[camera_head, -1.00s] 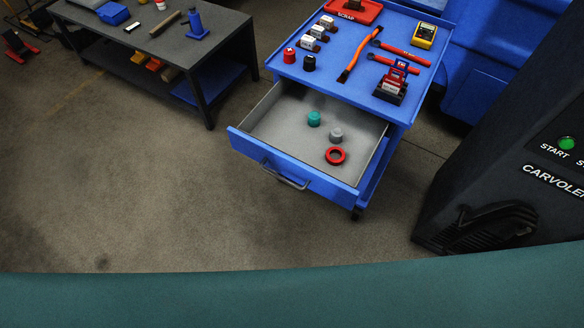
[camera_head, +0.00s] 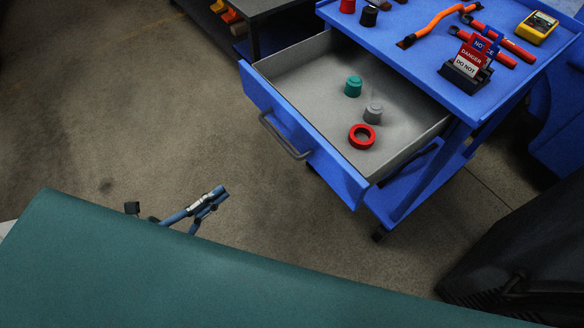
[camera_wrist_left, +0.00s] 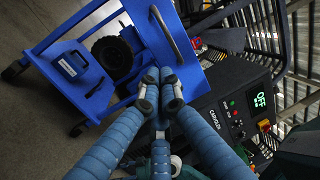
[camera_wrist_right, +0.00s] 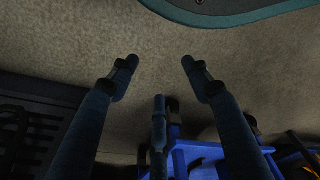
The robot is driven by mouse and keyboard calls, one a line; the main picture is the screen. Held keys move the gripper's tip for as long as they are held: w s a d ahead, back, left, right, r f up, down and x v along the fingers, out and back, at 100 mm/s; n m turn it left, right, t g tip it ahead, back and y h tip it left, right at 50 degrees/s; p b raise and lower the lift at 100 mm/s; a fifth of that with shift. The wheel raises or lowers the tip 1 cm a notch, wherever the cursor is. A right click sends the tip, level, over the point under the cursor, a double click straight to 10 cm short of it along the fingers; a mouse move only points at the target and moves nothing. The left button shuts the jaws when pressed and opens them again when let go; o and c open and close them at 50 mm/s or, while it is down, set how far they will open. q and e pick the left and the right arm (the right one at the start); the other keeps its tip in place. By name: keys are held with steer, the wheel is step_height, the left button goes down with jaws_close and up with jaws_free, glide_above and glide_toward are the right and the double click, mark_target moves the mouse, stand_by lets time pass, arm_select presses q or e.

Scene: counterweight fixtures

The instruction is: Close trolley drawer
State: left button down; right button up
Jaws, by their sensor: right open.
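The blue trolley (camera_head: 415,205) stands right of centre in the head view. Its top drawer (camera_head: 318,148) is pulled out, with a grey handle (camera_head: 285,138) on the blue front. Inside lie a teal weight (camera_head: 353,86), a grey weight (camera_head: 373,114) and a red ring (camera_head: 362,137). My left gripper (camera_head: 220,193) is below and left of the handle, apart from it. In the left wrist view its fingertips (camera_wrist_left: 159,78) are together with nothing visible between them; the handle (camera_wrist_left: 167,36) is beyond them. My right gripper (camera_wrist_right: 157,65) is open and empty over the floor, outside the head view.
The trolley top carries a danger sign stand (camera_head: 468,62), a yellow meter (camera_head: 537,27) and tools. A dark workbench (camera_head: 265,18) is at the back. A dark machine cabinet (camera_head: 530,250) stands at lower right. The floor left of the drawer is clear.

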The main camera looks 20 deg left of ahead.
mark_target(366, 103)
arm_select(q)
steer(key=r+x, duration=0.1)
steer(key=x, duration=1.3)
steer(key=shift+s+d+r+m+h, duration=0.3)
steer(key=shift+s+d, duration=0.05)
steer(key=shift+d, duration=0.05)
arm_select(e)
steer(key=shift+w+r, duration=0.55)
steer(key=shift+r, duration=0.05)
